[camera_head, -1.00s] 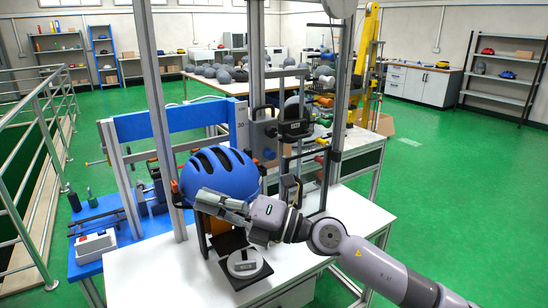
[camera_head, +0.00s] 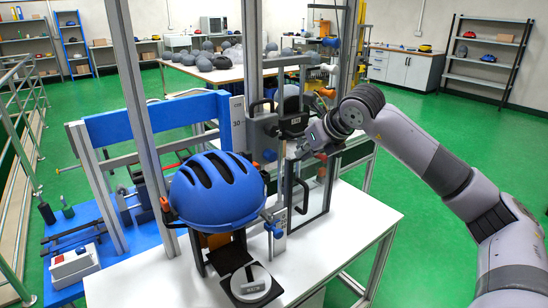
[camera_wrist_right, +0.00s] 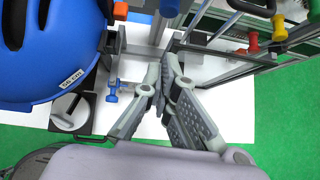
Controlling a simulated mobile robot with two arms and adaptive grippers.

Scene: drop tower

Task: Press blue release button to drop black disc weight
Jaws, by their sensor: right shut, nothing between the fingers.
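A blue helmet (camera_head: 215,190) sits on a stand in the drop tower and also shows in the wrist view (camera_wrist_right: 50,45). Above and right of it is the tower carriage (camera_head: 262,130), with a blue knob (camera_head: 269,155) and a dark block (camera_head: 293,124). I cannot tell whether the knob is the release button or the block the disc weight. My right gripper (camera_head: 299,152) is right of the carriage, its fingers partly lost against the frame. In the wrist view its fingers (camera_wrist_right: 168,70) are shut and empty, right of the helmet. My left gripper is not in view.
A white disc (camera_head: 250,281) lies on a black plate before the helmet. A lower blue knob (camera_head: 277,230) is beside the stand. Metal tower posts (camera_head: 248,60) stand close around. A white control box (camera_head: 75,266) is on the blue table at left. The white tabletop (camera_head: 350,235) is clear at right.

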